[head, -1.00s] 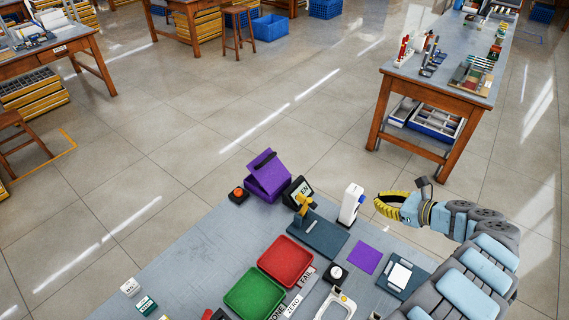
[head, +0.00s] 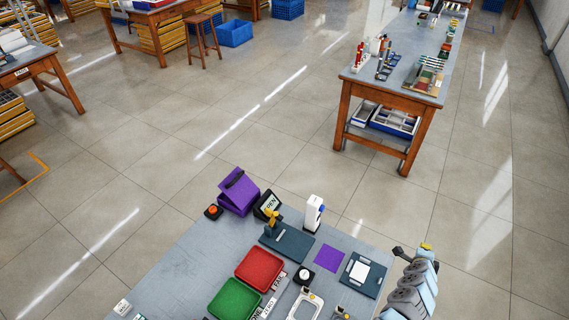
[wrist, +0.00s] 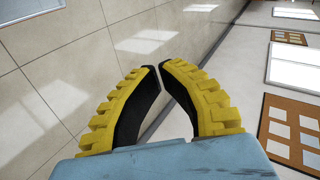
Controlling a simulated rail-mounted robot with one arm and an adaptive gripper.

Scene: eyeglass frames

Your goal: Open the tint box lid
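A purple box (head: 237,203) stands at the far left corner of the near workbench. A purple panel with a dark strip rises tilted from it, looking like a raised lid; I cannot tell for sure that this is the tint box. My gripper (wrist: 159,67) has yellow ribbed fingers with black inner pads. Its tips come together in the wrist view, with nothing seen between them. In the head view only a bit of yellow shows past my arm, at the bench's right edge, far from the purple box.
An orange-red button (head: 213,210) and a dark OPEN sign (head: 268,205) flank the purple box. A red tray (head: 259,269), a green tray (head: 235,300) and a white bottle-like device (head: 314,212) share the bench. Another workbench (head: 400,84) stands behind, across open floor.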

